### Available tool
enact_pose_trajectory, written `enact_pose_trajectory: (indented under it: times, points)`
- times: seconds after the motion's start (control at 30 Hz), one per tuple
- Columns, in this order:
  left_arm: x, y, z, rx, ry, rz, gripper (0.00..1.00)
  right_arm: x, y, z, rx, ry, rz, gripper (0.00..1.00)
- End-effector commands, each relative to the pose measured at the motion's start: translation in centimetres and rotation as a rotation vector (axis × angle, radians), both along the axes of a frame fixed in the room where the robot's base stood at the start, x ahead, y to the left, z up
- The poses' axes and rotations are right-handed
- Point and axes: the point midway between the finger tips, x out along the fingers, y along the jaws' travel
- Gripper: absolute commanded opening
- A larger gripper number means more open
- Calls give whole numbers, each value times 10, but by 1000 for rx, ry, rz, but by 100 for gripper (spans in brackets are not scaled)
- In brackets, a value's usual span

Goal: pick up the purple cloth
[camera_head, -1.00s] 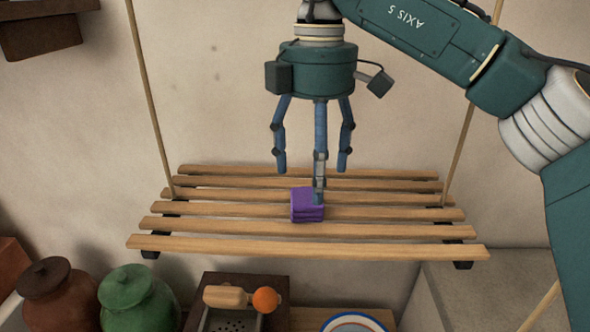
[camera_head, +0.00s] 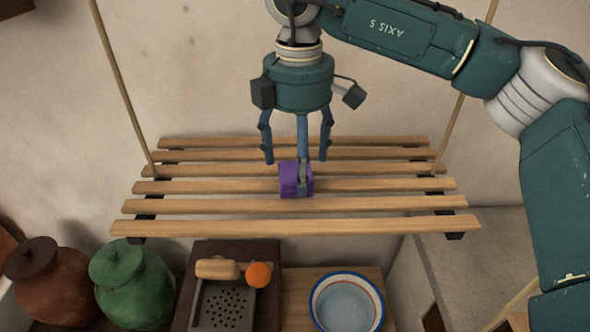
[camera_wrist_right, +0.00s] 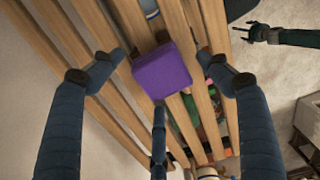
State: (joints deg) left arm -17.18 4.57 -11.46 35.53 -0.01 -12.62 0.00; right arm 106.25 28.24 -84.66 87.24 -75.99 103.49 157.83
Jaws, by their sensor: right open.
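The purple cloth (camera_head: 289,178) is a small folded block on the slats of a hanging wooden rack (camera_head: 385,202). It also shows in the right wrist view (camera_wrist_right: 163,72). My right gripper (camera_head: 297,172) points down over it with its three fingers spread and empty. One finger passes in front of the cloth in the head view; the other two are behind and to either side. In the wrist view the fingers (camera_wrist_right: 160,75) surround the cloth; I cannot tell whether any touches it. A dark gripper, apparently my left (camera_wrist_right: 252,33), shows small at the upper right.
Ropes (camera_head: 122,90) hold the rack at both sides. Below stand a brown jar (camera_head: 50,285), a green jar (camera_head: 130,285), a grater box (camera_head: 222,305) with an orange ball (camera_head: 258,275), and a blue-rimmed bowl (camera_head: 346,303). The slats beside the cloth are bare.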

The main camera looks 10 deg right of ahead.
Motion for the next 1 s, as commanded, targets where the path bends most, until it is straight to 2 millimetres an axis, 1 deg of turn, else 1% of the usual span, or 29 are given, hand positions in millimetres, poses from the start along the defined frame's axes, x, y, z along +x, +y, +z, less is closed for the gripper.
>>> enact_pose_trajectory:
  times: [0.03, 0.1, 0.2, 0.43, 0.47, 0.6, 0.67, 1.0]
  points:
    - [0, 0, 11, 0, 0, 0, 77, -1, -2, -3, 0, 5, 0, 77]
    - [0, 0, 13, 0, 0, 0, 77, 0, -2, -14, -2, 2, 0, 77]
    - [0, 0, 14, 0, 0, 0, 77, 0, -1, -23, 0, 2, -1, 77]
    - [0, -1, 13, -1, 0, 0, 77, 0, -1, -26, 1, 0, -1, 77]
    - [0, -1, 13, -1, 0, 0, 77, 0, -1, -26, 1, 0, -1, 75]
    - [0, -1, 13, -1, -1, 0, 77, 0, -1, -26, 1, 0, 0, 47]
    - [0, -1, 13, -1, -1, 0, 77, 0, -1, -26, 0, 0, 0, 35]
    - [0, -1, 13, -1, -1, 0, 77, 0, -1, -25, 0, 0, 0, 35]
